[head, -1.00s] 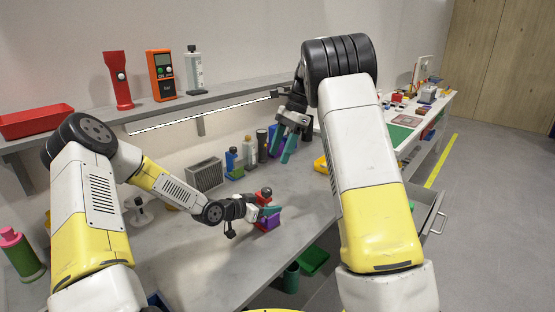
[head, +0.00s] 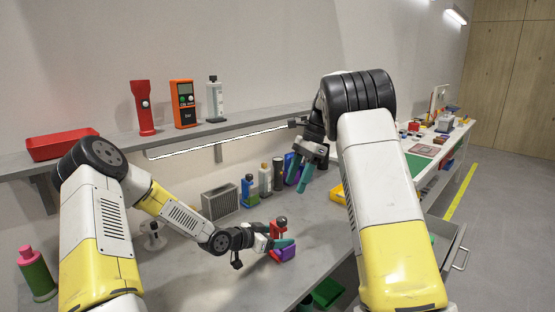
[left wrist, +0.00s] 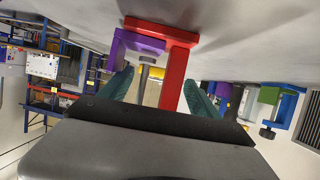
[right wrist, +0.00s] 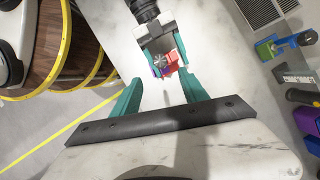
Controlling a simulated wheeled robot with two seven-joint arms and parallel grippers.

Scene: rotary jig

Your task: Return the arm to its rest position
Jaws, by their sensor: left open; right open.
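A red and purple jig piece (head: 281,249) with a dark round knob stands on the grey bench. My left gripper (head: 284,246) is right at it, its teal fingers partly hiding it. In the left wrist view the red upright and purple bracket (left wrist: 165,45) show between and beyond the spread fingers (left wrist: 160,92); I cannot tell whether they touch. My right gripper (head: 303,176) is open and empty, held above the bench farther back. In the right wrist view its spread fingers (right wrist: 160,92) have the jig and my left gripper beyond them.
Several bottles and clamps, including a blue-green clamp (head: 249,191), and a grey vented box (head: 220,202) stand along the bench's back. The shelf holds a red tray (head: 62,146), red flashlight (head: 143,108) and orange meter (head: 184,104). An open drawer (head: 452,246) is right.

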